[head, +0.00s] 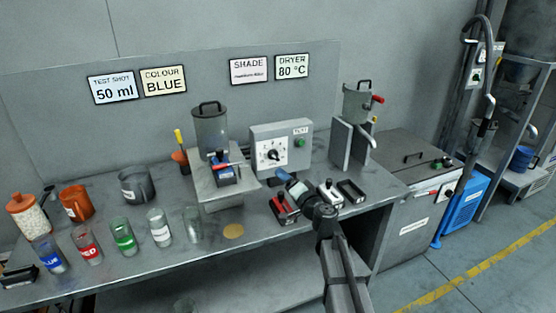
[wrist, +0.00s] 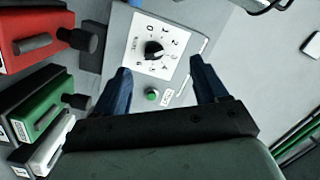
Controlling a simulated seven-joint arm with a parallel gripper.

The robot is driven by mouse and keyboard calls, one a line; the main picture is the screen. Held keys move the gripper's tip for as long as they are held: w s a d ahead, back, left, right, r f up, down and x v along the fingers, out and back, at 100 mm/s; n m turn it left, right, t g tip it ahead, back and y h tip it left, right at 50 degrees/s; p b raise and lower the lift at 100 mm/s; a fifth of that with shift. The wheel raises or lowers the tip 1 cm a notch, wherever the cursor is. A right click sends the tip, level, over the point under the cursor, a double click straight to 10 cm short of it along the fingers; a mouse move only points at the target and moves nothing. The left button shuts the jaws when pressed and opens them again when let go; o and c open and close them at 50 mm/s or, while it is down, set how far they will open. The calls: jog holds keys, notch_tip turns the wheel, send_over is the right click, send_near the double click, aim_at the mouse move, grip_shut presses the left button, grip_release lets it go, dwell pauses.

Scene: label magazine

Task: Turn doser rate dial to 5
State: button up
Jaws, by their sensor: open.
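The doser control box (head: 300,135) is a grey box on the bench, with a white dial plate and a green button (head: 299,142). Its black rate dial (head: 272,155) faces the front. In the wrist view the dial (wrist: 154,50) shows close up with numbers around it; I cannot read its pointer setting surely. My gripper (head: 284,178) is in front of and below the box in the head view. In the wrist view its two blue fingers (wrist: 160,66) are spread wide, empty, with the dial between and beyond their tips. No contact with the dial shows.
A red block (wrist: 35,35), a green block (wrist: 45,100) and a white block (wrist: 45,145) with black knobs lie left of my gripper in the wrist view. The hopper (head: 210,130) stands left of the box. Several cups stand further left on the bench.

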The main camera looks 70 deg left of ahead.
aim_at(277, 157)
jog(key=w+t, duration=0.2)
jog(key=shift+w+a+r+n, duration=0.1)
jog(key=shift+w+r+n, duration=0.05)
jog(key=shift+w+n, duration=0.15)
jog(key=a, duration=1.3)
jog(key=shift+a, duration=0.4)
jog(key=shift+c, duration=0.3)
jog(key=c, duration=1)
